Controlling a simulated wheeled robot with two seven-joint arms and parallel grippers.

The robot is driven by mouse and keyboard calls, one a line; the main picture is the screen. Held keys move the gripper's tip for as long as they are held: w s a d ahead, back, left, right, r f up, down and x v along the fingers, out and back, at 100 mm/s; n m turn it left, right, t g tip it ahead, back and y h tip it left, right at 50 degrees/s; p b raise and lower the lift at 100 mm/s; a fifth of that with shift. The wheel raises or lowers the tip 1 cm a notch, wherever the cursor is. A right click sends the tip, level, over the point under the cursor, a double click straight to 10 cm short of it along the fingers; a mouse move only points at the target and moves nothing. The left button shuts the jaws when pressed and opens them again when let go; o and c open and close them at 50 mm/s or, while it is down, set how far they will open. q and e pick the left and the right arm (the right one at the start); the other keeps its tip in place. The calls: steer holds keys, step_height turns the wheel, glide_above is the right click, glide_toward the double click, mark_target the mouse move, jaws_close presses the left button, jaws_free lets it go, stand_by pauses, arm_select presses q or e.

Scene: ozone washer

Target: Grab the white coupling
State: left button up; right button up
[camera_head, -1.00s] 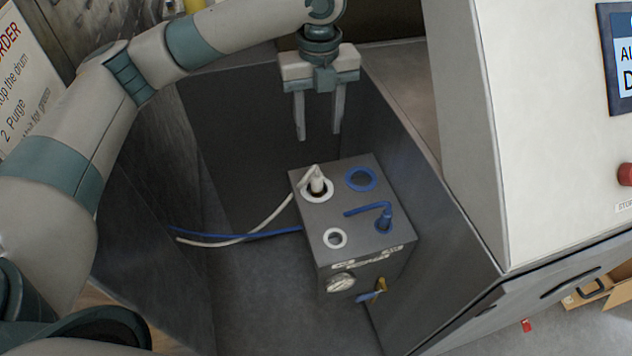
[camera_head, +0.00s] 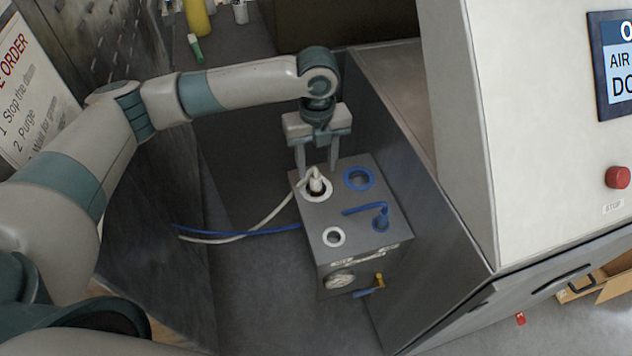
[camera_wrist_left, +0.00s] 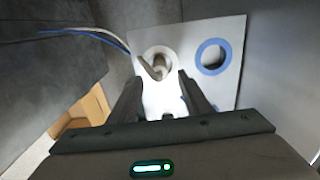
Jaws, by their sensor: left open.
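The white coupling (camera_head: 316,184) stands upright in a white-ringed port at the back left of the grey box's top, with a white hose running off it. My left gripper (camera_head: 318,172) is open, pointing down, just above and behind the coupling in the head view. In the left wrist view the coupling (camera_wrist_left: 158,68) lies ahead of and between the two open fingers (camera_wrist_left: 162,90). I cannot tell whether a finger touches it. My right gripper is not in view.
A blue hose (camera_head: 250,233) runs left.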

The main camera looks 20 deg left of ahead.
mark_target(316, 176)
arm_select(q)
steer(key=shift+f, duration=0.35)
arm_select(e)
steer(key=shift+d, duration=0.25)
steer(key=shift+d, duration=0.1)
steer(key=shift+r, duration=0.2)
arm_select(q)
steer(key=shift+f+p, duration=0.6)
steer(key=shift+f, duration=0.1)
step_height(316, 176, down, 3)
steer(key=shift+w+a+p, duration=0.1)
steer(key=shift+a+p, duration=0.05)
steer(key=shift+p, duration=0.45)
steer(key=shift+f, duration=0.35)
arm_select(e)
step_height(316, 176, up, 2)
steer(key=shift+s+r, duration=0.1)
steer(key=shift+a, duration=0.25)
